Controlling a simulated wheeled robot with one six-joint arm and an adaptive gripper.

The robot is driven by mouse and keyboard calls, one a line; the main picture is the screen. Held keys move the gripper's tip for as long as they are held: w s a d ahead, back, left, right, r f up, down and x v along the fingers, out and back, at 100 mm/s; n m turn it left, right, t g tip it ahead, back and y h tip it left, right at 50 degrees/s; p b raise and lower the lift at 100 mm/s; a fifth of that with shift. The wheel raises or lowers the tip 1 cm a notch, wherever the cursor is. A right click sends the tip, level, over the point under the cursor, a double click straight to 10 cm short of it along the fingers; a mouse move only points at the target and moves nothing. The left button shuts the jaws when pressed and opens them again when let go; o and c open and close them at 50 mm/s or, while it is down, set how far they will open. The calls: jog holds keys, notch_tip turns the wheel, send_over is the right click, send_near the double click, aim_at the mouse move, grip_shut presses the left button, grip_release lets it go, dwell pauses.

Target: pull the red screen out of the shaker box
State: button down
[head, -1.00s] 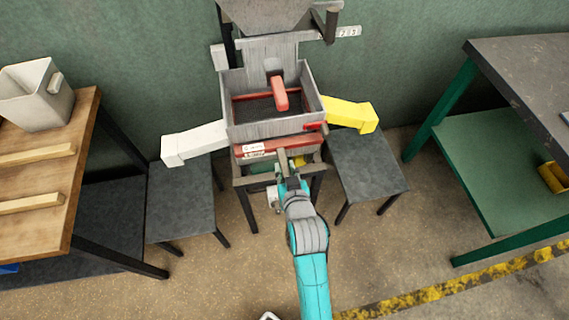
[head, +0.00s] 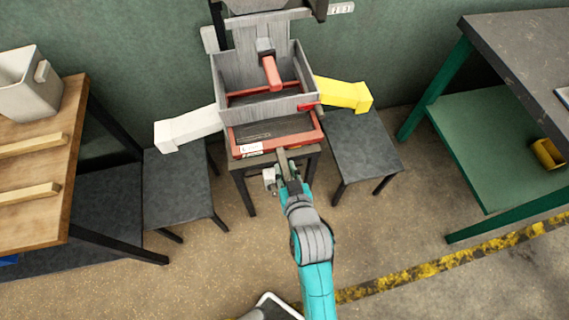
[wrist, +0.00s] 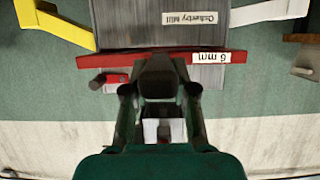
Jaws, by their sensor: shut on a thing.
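The red screen (head: 232,148) is a red-framed tray with a dark mesh. In the head view its front part sticks out of the front of the grey wooden shaker box (head: 222,92), and its back part is still inside the box. In the wrist view its red front bar (wrist: 225,58) carries a "6 mm" label and lies across the grey box front (wrist: 115,25). My gripper (head: 284,160) is shut on the front edge of the red screen, near its middle. It also shows in the wrist view (wrist: 160,80), where its fingers hide part of the bar.
A yellow chute (head: 343,94) sticks out right of the box and a white chute (head: 188,130) left. Dark stools (head: 178,190) stand on both sides. A wooden table (head: 40,165) is at left, a green-legged bench (head: 490,165) at right. Floor in front is open.

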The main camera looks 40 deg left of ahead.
jog(key=shift+s+d+r, duration=0.1)
jog(key=shift+s+d, duration=0.05)
jog(key=shift+d, duration=0.05)
dwell(0.3)
jog(key=s+d, duration=0.6)
jog(key=d, duration=0.1)
jog(key=shift+s+d, duration=0.25)
jog(key=shift+d, duration=0.05)
dwell(0.8)
jog(key=s+d, duration=0.5)
jog(key=d, duration=0.1)
dwell(1.2)
jog(key=shift+s, duration=0.1)
jog(key=shift+s+d, duration=1.3)
jog(key=shift+d, duration=0.25)
